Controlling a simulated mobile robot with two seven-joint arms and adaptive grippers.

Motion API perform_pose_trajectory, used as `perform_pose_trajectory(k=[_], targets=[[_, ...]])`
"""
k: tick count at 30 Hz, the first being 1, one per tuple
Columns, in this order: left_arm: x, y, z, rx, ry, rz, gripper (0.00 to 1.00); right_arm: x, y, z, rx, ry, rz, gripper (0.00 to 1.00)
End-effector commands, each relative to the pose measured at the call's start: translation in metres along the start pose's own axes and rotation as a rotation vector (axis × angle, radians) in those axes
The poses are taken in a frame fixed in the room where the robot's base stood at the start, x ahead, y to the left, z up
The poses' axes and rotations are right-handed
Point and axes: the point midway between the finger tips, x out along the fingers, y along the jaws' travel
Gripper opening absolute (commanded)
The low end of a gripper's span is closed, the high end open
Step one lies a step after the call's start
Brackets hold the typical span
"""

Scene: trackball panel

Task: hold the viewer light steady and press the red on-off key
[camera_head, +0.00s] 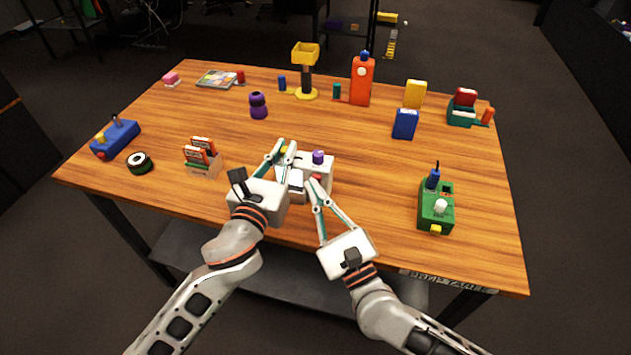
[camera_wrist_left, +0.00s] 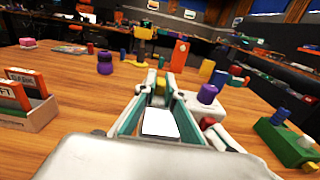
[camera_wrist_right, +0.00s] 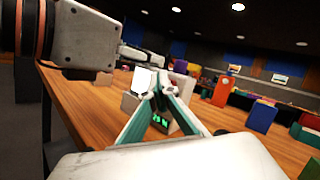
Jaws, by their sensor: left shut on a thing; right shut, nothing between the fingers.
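The viewer light, a white box (camera_head: 325,170) with a purple knob (camera_head: 318,157) on top, stands near the table's front middle. A red key (camera_head: 315,179) shows on its near side, partly hidden by my right fingers.
A card holder (camera_head: 205,168) stands left of my left gripper, with a black roll (camera_head: 139,163) beyond. A green trackball box (camera_head: 436,212) stands on the right. An orange bottle (camera_head: 361,82) and a yellow stand (camera_head: 306,93) are at the back. The right-centre wood is clear.

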Motion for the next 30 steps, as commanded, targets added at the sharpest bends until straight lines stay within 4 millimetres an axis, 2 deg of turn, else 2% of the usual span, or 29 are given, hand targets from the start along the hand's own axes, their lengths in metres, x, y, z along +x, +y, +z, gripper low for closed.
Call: perform_pose_trajectory(k=[1, 9, 20, 30], targets=[[0.000, 0.000, -0.001, -0.001, 0.001, -0.001, 0.00, -0.002, -0.002, -0.008, -0.010, 0.012, -0.003, 0.00], [0.000, 0.000, -0.001, -0.001, 0.001, 0.000, 0.00, -0.015, 0.008, -0.005, -0.006, 0.014, 0.003, 0.00], [0.000, 0.000, -0.001, -0.001, 0.001, 0.000, 0.00, -0.017, 0.012, -0.004, -0.002, 0.015, 0.008, 0.00], [0.000, 0.000, -0.001, 0.000, 0.001, 0.000, 0.00, -0.031, 0.022, 0.011, 0.001, 0.010, 0.004, 0.00]])
